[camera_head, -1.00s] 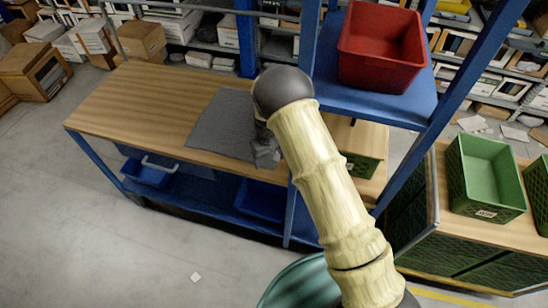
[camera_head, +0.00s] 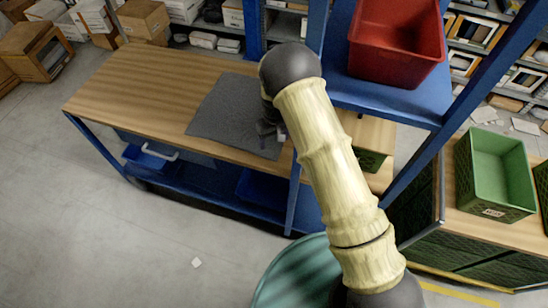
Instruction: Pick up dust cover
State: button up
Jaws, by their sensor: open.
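A flat dark grey sheet, which looks like the dust cover (camera_head: 225,112), lies on the wooden tabletop of the blue-framed bench. Its right part is hidden behind my arm. My gripper (camera_head: 270,133) is small and dark below the arm's black wrist joint. It is open over the right part of the sheet, near the front edge. I cannot tell whether its fingertips touch the sheet.
The wooden bench top (camera_head: 130,90) is bare left of the sheet. A red bin (camera_head: 398,40) stands on a blue shelf (camera_head: 385,95) at right. A blue upright (camera_head: 293,195) stands close to my arm. Green crates (camera_head: 495,172) stand farther right. A teal round object (camera_head: 290,275) is at the bottom.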

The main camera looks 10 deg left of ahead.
notch_tip(320, 180, down, 8)
jog(key=b, duration=0.4)
jog(key=shift+a+f+b, duration=0.1)
jog(key=shift+f+b, duration=0.1)
jog(key=shift+b, duration=0.2)
jog(key=shift+s+f+b, duration=0.1)
jog(key=shift+f+b, duration=0.2)
jog(key=shift+f, duration=0.05)
jog(key=shift+c, duration=0.5)
grip_shut()
notch_tip(320, 180, up, 12)
jog(key=p, duration=0.6)
notch_tip(320, 180, up, 9)
jog(key=p, duration=0.5)
send_over(274, 158)
